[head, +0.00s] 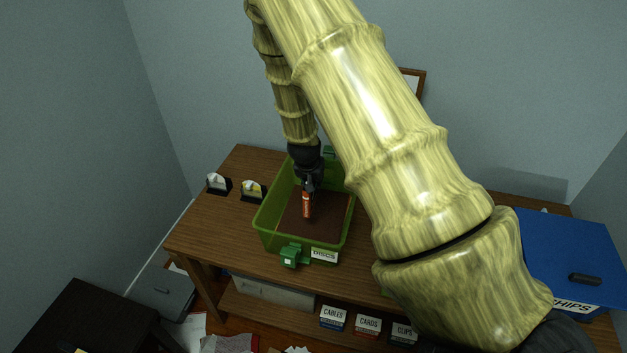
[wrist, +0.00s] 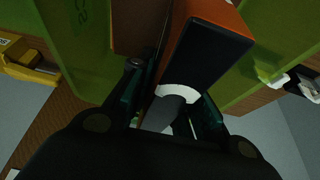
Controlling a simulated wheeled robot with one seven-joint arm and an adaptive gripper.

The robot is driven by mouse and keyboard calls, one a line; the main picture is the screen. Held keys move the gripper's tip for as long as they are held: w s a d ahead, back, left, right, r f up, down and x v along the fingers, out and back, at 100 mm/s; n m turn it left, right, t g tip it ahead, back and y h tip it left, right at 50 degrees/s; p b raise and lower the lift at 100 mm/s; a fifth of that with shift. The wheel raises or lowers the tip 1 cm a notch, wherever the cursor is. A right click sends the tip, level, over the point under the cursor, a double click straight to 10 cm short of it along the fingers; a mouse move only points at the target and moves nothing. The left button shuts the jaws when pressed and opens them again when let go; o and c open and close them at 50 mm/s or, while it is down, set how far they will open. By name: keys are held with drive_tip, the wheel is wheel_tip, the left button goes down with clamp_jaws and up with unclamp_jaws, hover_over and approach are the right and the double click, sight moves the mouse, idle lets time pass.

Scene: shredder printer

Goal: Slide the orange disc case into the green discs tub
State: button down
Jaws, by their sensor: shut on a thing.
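The green discs tub (head: 266,237) stands on the wooden desk, with a white DISCS label on its front wall. The orange disc case (head: 307,207) is upright, narrow edge toward the head camera, inside the tub's outline. My gripper (head: 309,184) is shut on the case's upper part and points down into the tub. In the wrist view the case (wrist: 208,32), orange and black, sits between the fingers of my gripper (wrist: 172,105), and the tub's green wall (wrist: 75,35) shows beside it. I cannot tell whether the case touches the tub floor.
Two small holders (head: 253,191) (head: 218,183) stand on the desk left of the tub. A blue bin (head: 565,250) labelled CHIPS is at the right. Boxes labelled CABLES (head: 333,316), CARDS (head: 367,326) and CLIPS (head: 403,334) sit on the lower shelf. Papers lie on the floor.

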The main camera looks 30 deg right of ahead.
drive_tip(key=shift+f+b, duration=2.25)
drive_tip(key=shift+f, duration=2.3)
drive_tip(key=c, duration=1.3)
unclamp_jaws()
drive_tip(key=shift+o, duration=0.2)
drive_tip(key=shift+r+p, duration=2.6)
drive_tip(key=shift+r, duration=1.45)
